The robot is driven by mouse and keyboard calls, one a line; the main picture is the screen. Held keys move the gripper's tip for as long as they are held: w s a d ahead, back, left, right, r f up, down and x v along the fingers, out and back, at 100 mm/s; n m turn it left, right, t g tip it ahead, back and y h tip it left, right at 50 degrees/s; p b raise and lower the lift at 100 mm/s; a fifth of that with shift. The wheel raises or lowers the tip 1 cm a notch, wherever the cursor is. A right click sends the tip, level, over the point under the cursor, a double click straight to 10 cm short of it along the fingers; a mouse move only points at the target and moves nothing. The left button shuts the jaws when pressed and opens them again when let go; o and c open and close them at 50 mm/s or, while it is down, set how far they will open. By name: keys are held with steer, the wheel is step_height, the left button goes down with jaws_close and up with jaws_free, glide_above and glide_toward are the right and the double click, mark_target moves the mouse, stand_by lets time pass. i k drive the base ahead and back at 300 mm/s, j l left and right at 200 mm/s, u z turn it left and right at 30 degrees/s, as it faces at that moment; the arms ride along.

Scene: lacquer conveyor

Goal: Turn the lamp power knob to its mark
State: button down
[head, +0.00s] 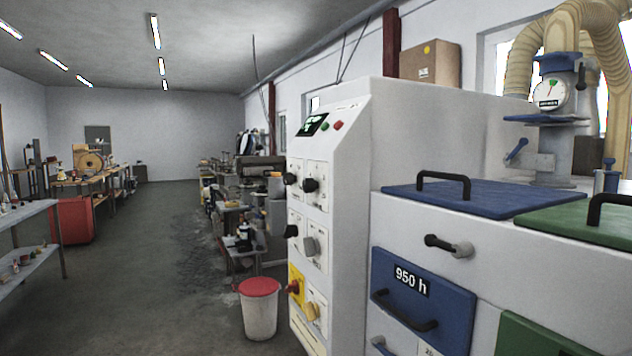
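The white control panel (322,262) stands right of centre, at the near end of a large white machine, and carries several knobs. A black knob (311,185) and another black knob (290,179) are in the upper row. A black knob (291,231) and a grey knob (309,246) are in the middle row. A red knob (294,286) on a yellow plate and a yellowish knob (312,311) are lowest. The labels and marks are too small to read, so I cannot tell which is the lamp power knob. My gripper is not in view.
The machine has a blue lid (470,205), a green lid (590,222) and a blue door (440,318) marked "950 h". A white bin (260,315) with a red lid stands on the floor left of the panel. The aisle floor (165,270) is clear.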

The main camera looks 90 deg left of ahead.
mark_target(290, 179)
steer(key=u, duration=2.55)
